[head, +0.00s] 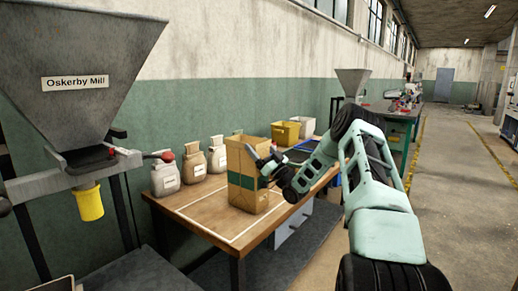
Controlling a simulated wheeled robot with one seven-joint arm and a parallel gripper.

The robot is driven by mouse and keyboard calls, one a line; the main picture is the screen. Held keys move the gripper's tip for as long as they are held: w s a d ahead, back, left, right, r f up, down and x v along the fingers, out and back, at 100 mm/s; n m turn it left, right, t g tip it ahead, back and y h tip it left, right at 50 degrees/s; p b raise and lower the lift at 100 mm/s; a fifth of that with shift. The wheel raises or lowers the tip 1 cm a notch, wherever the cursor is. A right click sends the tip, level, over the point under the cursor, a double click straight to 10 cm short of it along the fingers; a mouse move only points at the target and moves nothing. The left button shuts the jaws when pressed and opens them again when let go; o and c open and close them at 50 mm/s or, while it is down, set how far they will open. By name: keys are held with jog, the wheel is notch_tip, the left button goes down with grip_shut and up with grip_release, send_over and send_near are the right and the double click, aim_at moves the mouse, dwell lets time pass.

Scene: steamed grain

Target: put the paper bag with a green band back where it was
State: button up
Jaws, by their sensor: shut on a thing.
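The fingertips are small and partly hidden against the bag. I cannot tell whether the bag's base touches the tabletop or is slightly above it. A white outline (205,222) is marked on the tabletop to the left of the bag.
Several small labelled sacks (194,163) stand along the table's back edge, left of the bag. A yellow bin (285,133) and a white bin (304,127) are behind. The Oskerby Mill hopper (75,75) with a yellow cup (89,204) stands at left. The table's front left is clear.

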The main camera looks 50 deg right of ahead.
jog(key=shift+f, duration=0.2)
jog(key=o, duration=1.7)
jog(key=shift+o, duration=1.3)
jog(key=shift+r, duration=0.15)
jog(key=b+v, duration=0.2)
jog(key=v, duration=1)
jog(key=shift+b, duration=0.3)
